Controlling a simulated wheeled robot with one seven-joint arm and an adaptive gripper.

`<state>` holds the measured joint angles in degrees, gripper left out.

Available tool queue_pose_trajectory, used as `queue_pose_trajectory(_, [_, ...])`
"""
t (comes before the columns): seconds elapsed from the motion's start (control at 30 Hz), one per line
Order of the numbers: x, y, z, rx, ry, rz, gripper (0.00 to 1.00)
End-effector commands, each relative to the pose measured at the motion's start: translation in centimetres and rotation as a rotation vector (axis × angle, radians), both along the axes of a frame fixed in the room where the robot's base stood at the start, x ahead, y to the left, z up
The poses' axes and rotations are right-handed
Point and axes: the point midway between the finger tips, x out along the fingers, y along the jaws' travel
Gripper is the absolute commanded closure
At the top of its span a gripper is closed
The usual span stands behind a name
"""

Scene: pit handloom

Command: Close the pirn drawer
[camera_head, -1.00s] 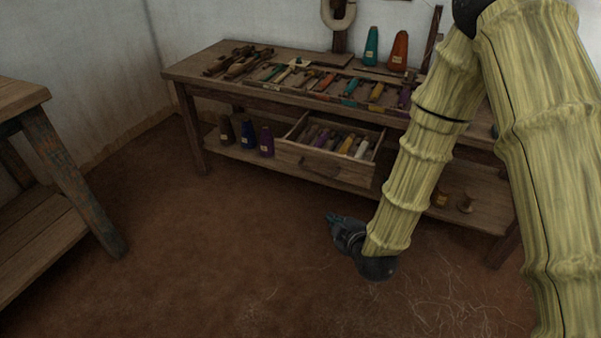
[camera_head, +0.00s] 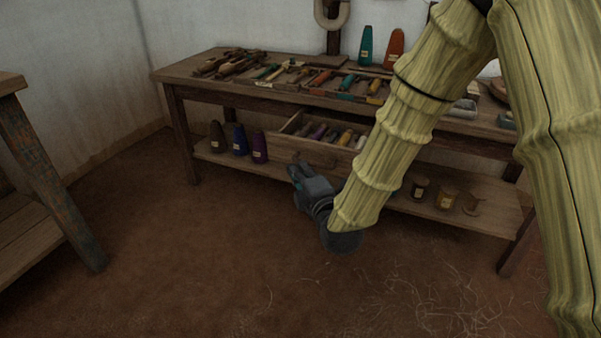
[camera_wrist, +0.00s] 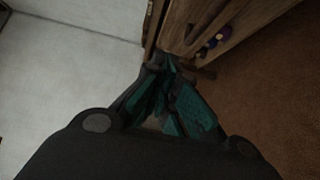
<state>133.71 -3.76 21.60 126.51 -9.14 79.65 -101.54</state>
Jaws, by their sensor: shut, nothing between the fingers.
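The wooden pirn drawer (camera_head: 287,144) stands pulled out below the bench top in the head view. Several coloured pirns (camera_head: 330,133) lie inside it. My arm covers its right part. My gripper (camera_head: 297,168) is shut and empty, in front of the drawer's front panel and low against it in the picture. In the wrist view its teal fingertips (camera_wrist: 168,85) are together, close to a wooden panel (camera_wrist: 192,25) that appears to be the drawer front. A dark bar, perhaps the drawer's handle, lies just right of the fingertips. I cannot tell whether they touch the wood.
The workbench (camera_head: 205,87) bears tools and a tray of pirns on top. Dark and purple cones (camera_head: 238,140) stand on its lower shelf left of the drawer, and small spools (camera_head: 445,198) at right. Another wooden table (camera_head: 45,175) is at left. The earthen floor between is clear.

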Motion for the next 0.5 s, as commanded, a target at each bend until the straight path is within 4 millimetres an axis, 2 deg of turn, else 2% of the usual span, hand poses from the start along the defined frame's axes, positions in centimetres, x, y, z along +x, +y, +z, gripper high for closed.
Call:
queue_pose_trajectory(0.4, [6.3,3.1,-0.5,0.003,0.0,-0.002,1.0])
queue_pose_trajectory(0.5, [7.6,3.3,-0.4,0.004,0.002,-0.003,1.0])
